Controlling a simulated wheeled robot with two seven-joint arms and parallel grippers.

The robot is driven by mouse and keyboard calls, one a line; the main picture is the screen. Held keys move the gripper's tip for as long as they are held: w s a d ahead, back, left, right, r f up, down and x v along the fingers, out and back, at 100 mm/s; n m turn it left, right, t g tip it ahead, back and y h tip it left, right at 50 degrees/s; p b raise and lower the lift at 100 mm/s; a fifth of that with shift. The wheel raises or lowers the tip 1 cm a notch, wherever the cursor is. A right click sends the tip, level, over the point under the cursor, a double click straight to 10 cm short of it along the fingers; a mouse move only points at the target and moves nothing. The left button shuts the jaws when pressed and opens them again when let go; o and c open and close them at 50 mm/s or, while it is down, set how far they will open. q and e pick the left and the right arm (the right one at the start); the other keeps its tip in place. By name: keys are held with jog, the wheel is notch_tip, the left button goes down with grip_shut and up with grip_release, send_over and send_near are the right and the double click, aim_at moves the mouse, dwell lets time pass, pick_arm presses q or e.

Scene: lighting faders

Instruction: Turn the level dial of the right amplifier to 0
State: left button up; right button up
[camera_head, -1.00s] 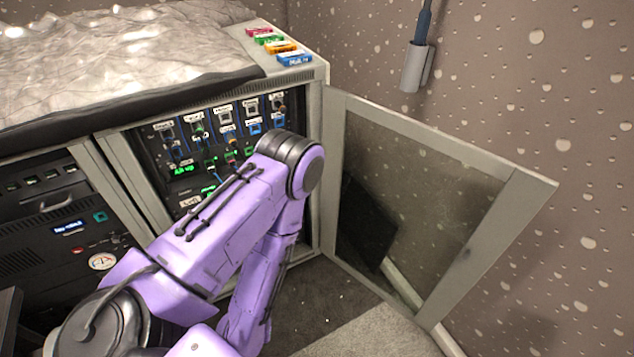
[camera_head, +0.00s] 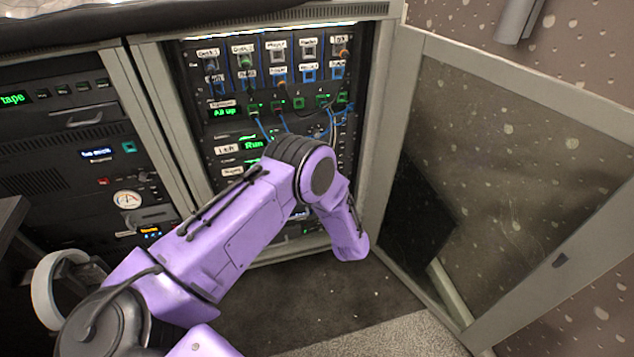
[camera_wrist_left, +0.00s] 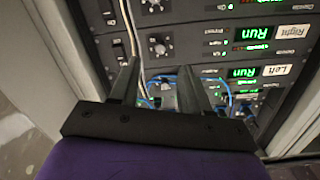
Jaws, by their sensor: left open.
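In the upside-down left wrist view, the right amplifier (camera_wrist_left: 205,41) is a dark panel with a "Right" label (camera_wrist_left: 292,31) and a green "Run" display. A round grey dial (camera_wrist_left: 158,45), seemingly its level dial, is on the same panel; its setting is too small to read. My left gripper (camera_wrist_left: 158,68) is open, its two dark fingers apart and pointing toward the rack, with the dial just beyond the gap between the tips. I cannot tell whether they touch anything. In the head view my purple arm hides the gripper and dial. My right gripper is not in view.
The left amplifier's label (camera_head: 228,150) shows in the head view. Blue cables (camera_head: 345,115) hang at the rack, and some pass near the fingers in the wrist view. An open glazed door (camera_head: 470,190) stands at the right. Another equipment bay (camera_head: 60,160) is at the left.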

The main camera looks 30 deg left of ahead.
pick_arm(q)
jog(key=w+a+r+y+b, duration=0.1)
jog(key=w+a+b, duration=0.1)
jog(key=w+a, duration=0.6)
jog(key=shift+w+a+r+n+g+y, duration=0.15)
jog(key=shift+a+n+g+y, duration=0.15)
jog(key=shift+a+n+g, duration=0.15)
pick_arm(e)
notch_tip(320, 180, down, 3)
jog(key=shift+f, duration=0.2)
pick_arm(q)
jog(key=shift+c, duration=0.3)
grip_shut()
